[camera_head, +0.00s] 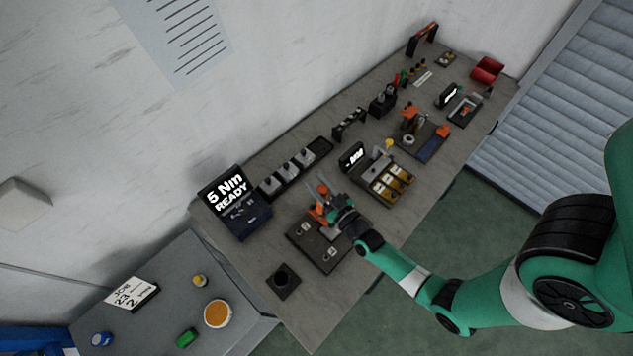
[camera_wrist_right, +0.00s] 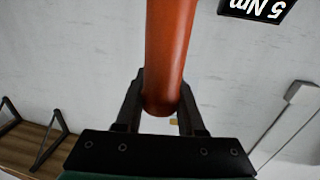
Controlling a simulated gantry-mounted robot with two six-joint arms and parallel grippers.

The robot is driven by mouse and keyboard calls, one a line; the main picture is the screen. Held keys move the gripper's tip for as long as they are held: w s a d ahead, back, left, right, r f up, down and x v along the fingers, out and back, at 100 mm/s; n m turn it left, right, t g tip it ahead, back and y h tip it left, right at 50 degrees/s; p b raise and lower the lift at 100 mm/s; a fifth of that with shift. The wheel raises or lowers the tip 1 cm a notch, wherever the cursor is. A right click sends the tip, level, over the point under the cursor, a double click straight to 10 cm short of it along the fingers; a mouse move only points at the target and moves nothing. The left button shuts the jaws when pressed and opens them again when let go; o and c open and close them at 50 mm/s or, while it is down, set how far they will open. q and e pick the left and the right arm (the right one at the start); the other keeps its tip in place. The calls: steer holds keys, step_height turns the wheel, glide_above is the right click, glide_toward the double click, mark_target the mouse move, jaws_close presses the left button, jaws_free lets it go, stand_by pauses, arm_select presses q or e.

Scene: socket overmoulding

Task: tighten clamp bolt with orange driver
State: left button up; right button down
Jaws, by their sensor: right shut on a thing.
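My right gripper (camera_wrist_right: 160,112) is shut on the orange driver (camera_wrist_right: 169,50), whose handle stands between the two black fingers in the right wrist view. In the head view the orange driver (camera_head: 322,190) shows upright above a dark fixture plate (camera_head: 308,252) on the bench, with my right gripper (camera_head: 335,207) beside it. The clamp bolt and the driver's tip are too small or hidden to make out, so I cannot tell whether they touch. My left gripper is not in view.
A display reading "5 Nm READY" (camera_head: 228,194) stands left of the fixture. A row of grey blocks in a black rack (camera_head: 270,186) lies behind it. A dark square holder (camera_head: 283,281) sits in front. A tray with yellow parts (camera_head: 371,190) is to the right.

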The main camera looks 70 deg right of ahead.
steer(key=shift+f+b, duration=0.95)
stand_by(1.1)
steer(key=shift+f, duration=0.45)
stand_by(1.2)
